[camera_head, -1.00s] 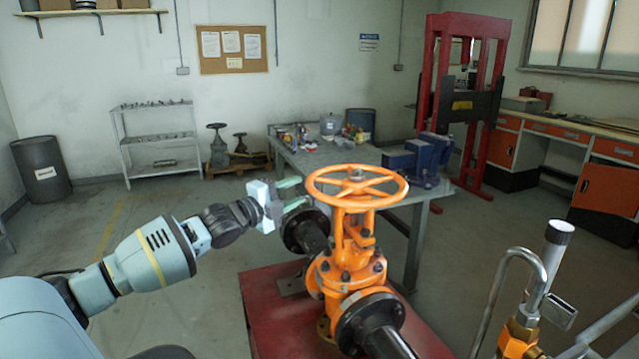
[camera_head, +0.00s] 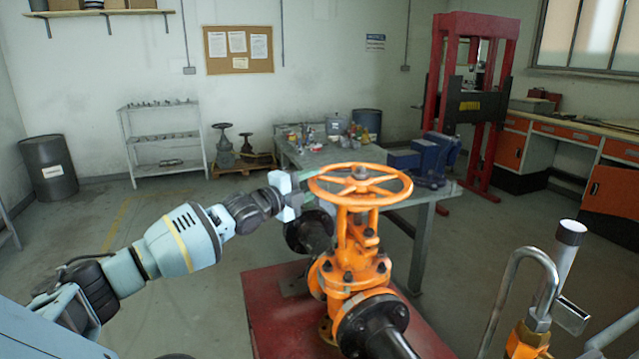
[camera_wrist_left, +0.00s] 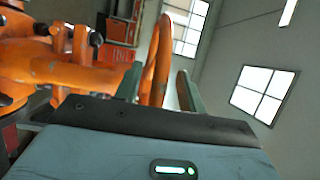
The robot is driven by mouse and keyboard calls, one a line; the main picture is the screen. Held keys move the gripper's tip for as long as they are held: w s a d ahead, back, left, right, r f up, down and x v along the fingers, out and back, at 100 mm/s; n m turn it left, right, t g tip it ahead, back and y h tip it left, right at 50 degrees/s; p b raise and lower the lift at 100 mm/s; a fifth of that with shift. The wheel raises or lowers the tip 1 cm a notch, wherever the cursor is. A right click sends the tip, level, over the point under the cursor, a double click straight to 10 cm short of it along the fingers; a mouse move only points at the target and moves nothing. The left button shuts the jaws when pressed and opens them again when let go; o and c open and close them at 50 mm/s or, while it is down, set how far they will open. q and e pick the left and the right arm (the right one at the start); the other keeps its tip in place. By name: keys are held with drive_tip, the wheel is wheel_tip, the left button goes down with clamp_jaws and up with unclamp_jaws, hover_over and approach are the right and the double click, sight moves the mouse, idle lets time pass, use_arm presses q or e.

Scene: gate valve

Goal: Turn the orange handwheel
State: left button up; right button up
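The orange handwheel (camera_head: 360,172) sits level on top of the orange gate valve (camera_head: 352,265), which stands on a red base. My left gripper (camera_head: 306,187) is at the left edge of the wheel rim. In the left wrist view, the orange wheel rim (camera_wrist_left: 158,65) passes between the two fingers of my left gripper (camera_wrist_left: 160,88). The fingers stand apart, with a narrow gap seen on each side of the rim. The fingertips are partly hidden by the rim in the head view. My right gripper is not in view.
Black pipe flanges (camera_head: 372,325) join the valve at its front right and back left. A workbench (camera_head: 330,155) with a blue vise (camera_head: 432,158) is behind the valve.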

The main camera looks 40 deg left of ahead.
use_arm(q)
drive_tip(key=shift+w+d, duration=0.1)
drive_tip(key=shift+w, duration=1.1)
drive_tip(key=shift+r, duration=0.1)
clamp_jaws()
